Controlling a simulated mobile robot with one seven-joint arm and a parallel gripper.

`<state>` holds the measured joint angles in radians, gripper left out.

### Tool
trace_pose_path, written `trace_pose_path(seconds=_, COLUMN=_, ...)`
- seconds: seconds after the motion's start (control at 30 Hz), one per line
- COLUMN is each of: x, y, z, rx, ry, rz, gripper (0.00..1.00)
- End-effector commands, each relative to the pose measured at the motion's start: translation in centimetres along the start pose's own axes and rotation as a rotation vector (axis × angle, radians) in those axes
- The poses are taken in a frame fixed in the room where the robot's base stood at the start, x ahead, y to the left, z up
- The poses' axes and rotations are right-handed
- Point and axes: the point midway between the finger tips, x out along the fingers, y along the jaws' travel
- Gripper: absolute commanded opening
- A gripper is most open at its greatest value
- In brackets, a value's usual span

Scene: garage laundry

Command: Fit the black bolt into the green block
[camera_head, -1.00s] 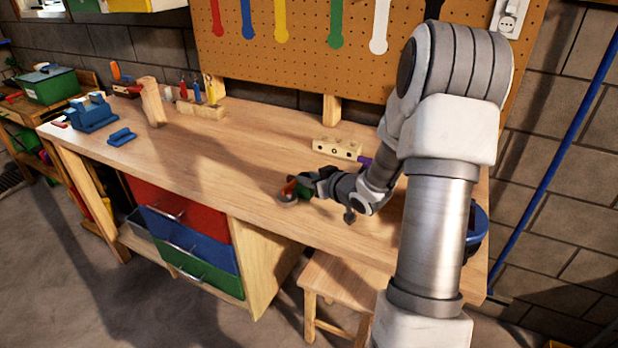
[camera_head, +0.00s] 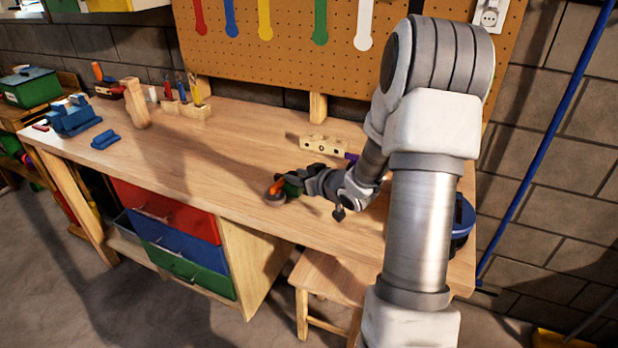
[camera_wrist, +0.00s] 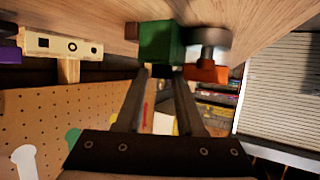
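The green block (camera_wrist: 160,42) shows in the wrist view just beyond my fingertips. In the head view it is a small green patch (camera_head: 292,188) at the end of my gripper (camera_head: 298,184), low over or on the bench near its front edge. In the wrist view my gripper's two fingers (camera_wrist: 162,72) stand some way apart along their length. Their tips meet the block's near edge, so I cannot tell if they grip anything. I cannot make out the black bolt in either view. A dark brown piece (camera_wrist: 132,31) shows beside the block.
An orange piece (camera_head: 277,187) and a grey round part (camera_head: 274,199) are close beside the block. A pale wooden block with holes (camera_head: 324,145) and a purple piece (camera_head: 352,158) lie behind my gripper. Blue items (camera_head: 72,116) stand far left. The bench's middle (camera_head: 215,150) is clear.

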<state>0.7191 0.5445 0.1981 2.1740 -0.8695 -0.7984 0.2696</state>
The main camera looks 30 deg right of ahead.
Motion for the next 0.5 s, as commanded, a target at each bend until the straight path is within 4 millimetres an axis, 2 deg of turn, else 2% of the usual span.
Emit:
trace_pose_path(seconds=0.03, x=-0.4, y=-0.8, z=0.1, rx=-0.003, ry=-0.003, rz=-0.018, gripper=0.65)
trace_pose_path(seconds=0.17, x=-2.5, y=-0.7, z=-0.1, rx=-0.003, ry=-0.001, rz=-0.015, gripper=0.65)
trace_pose_path(seconds=0.5, x=-11.0, y=0.1, z=-0.2, rx=0.0, ry=-0.001, rz=0.001, gripper=0.65)
